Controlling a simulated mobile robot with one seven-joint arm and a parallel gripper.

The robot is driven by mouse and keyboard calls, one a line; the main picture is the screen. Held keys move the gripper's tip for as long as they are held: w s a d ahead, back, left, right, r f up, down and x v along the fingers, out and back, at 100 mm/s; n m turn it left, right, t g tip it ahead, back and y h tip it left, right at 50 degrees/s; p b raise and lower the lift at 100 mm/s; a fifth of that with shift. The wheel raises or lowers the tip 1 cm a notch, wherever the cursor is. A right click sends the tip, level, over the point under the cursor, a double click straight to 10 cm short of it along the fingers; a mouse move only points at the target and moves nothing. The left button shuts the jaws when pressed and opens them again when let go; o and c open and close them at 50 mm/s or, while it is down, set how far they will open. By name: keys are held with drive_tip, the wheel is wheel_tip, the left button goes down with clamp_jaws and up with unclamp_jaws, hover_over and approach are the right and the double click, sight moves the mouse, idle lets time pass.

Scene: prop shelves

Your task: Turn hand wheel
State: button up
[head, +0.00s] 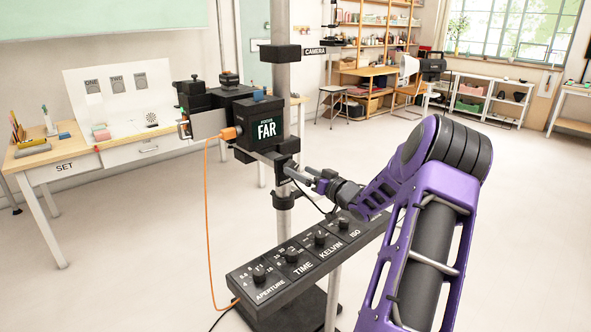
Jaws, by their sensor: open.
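My gripper (310,177) is at the end of the purple arm, just right of the metal column (281,95). It is open, and its fingers point left toward the black clamp block (284,171) on the column. No hand wheel stands out clearly. A small grey bar lies between the fingers and the clamp, and I cannot tell whether it is part of a wheel or of my gripper. Contact cannot be made out at this size. Above the clamp, a black camera (256,124) with a screen reading "FAR" is mounted on the column.
A sloped black panel (330,250) with knobs marked APERTURE, TIME, KELVIN and ISO lies below my gripper. An orange cable (207,200) hangs from the camera to the panel. A table (70,160) marked SET stands left.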

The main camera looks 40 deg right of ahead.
sight(292, 168)
drive_tip(key=shift+w+a, duration=0.15)
drive_tip(key=shift+w, duration=1.45)
drive_tip(key=c, duration=1.4)
drive_tip(key=shift+o, duration=0.2)
drive_tip(key=shift+f+n+b, duration=0.15)
drive_tip(key=shift+n+b, duration=0.25)
drive_tip(key=shift+b, duration=0.05)
drive_tip(key=shift+a+n+b, duration=0.2)
drive_tip(key=shift+n+b, duration=4.05)
drive_tip(key=shift+n, duration=1.25)
